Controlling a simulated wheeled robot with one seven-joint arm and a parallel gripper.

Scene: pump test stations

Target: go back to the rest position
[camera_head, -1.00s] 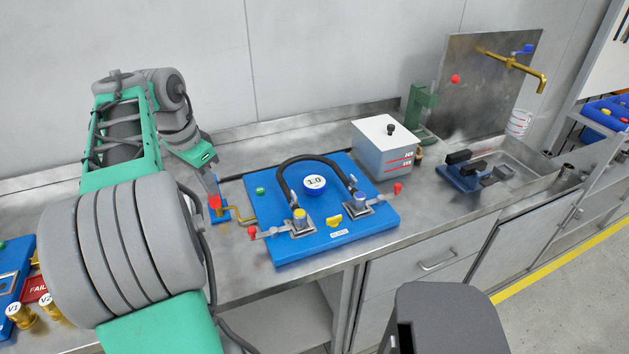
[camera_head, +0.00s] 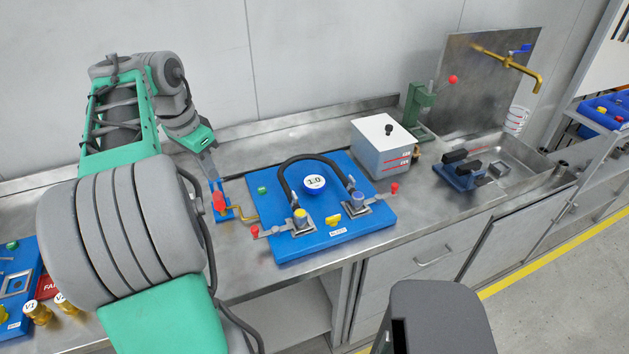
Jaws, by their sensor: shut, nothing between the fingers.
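My green and grey arm reaches over the left part of the bench. My gripper (camera_head: 213,178) points down just above a red handle (camera_head: 219,201) on a small blue base with a brass pipe. The fingers are narrow and seen from the side, with no object visible in them. Whether the fingertips touch the handle or hang just behind it I cannot tell.
A blue pump board (camera_head: 290,245) with a black hose and a round 1.0 gauge (camera_head: 314,183) lies to the right. Beyond are a white box (camera_head: 383,148), a green stand (camera_head: 418,108) and a sink with a brass tap (camera_head: 522,68). Brass valves (camera_head: 38,313) stand at lower left.

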